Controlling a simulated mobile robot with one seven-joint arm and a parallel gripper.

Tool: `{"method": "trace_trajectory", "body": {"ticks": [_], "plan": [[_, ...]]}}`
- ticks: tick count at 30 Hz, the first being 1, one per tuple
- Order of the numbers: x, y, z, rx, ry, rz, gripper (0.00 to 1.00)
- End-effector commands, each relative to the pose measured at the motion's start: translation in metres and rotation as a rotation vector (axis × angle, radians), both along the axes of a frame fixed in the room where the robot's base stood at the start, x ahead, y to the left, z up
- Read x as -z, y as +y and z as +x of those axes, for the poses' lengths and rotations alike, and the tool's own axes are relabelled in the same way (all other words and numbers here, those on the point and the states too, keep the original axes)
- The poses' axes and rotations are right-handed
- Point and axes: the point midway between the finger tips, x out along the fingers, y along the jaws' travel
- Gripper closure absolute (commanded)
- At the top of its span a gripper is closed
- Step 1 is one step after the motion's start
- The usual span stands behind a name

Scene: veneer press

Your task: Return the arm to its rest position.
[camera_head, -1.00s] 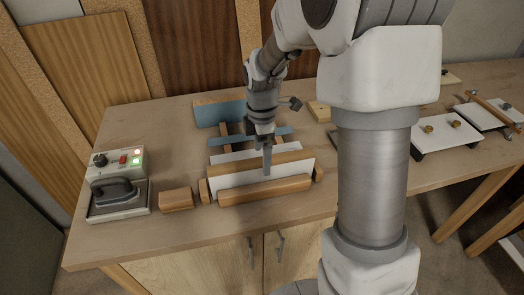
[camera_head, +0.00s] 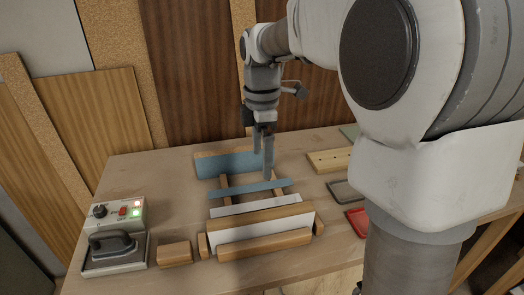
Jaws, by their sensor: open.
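My gripper (camera_head: 263,165) is open and empty, pointing down above the wooden frame on the workbench. Its fingertips are over the area between the blue back board (camera_head: 230,163) and the thin blue strip (camera_head: 240,189). My arm comes in from the right and hides much of the right side. The frame holds a white panel (camera_head: 262,229) between wooden bars, with a front bar (camera_head: 264,243) nearest me. I see no object between the fingers.
A control box (camera_head: 124,212) with a lit green light and a dark-handled iron (camera_head: 114,245) stand at left. A wooden block (camera_head: 174,254) lies beside the frame. A drilled wooden block (camera_head: 330,160), grey tray (camera_head: 346,190) and red tray (camera_head: 358,221) are at right. Veneer sheets (camera_head: 100,115) lean behind.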

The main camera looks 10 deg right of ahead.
Motion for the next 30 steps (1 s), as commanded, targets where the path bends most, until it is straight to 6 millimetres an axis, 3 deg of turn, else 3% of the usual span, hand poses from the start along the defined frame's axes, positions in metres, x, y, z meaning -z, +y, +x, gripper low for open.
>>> {"method": "trace_trajectory", "body": {"ticks": [10,14,21,30], "plan": [[-0.005,0.000,-0.001,0.004,-0.001,0.000,0.00],[-0.011,0.000,-0.010,0.069,-0.024,-0.003,0.00],[-0.031,-0.002,-0.057,0.408,-0.135,0.011,0.00],[-0.038,-0.005,-0.122,0.891,-0.276,0.111,0.00]]}}
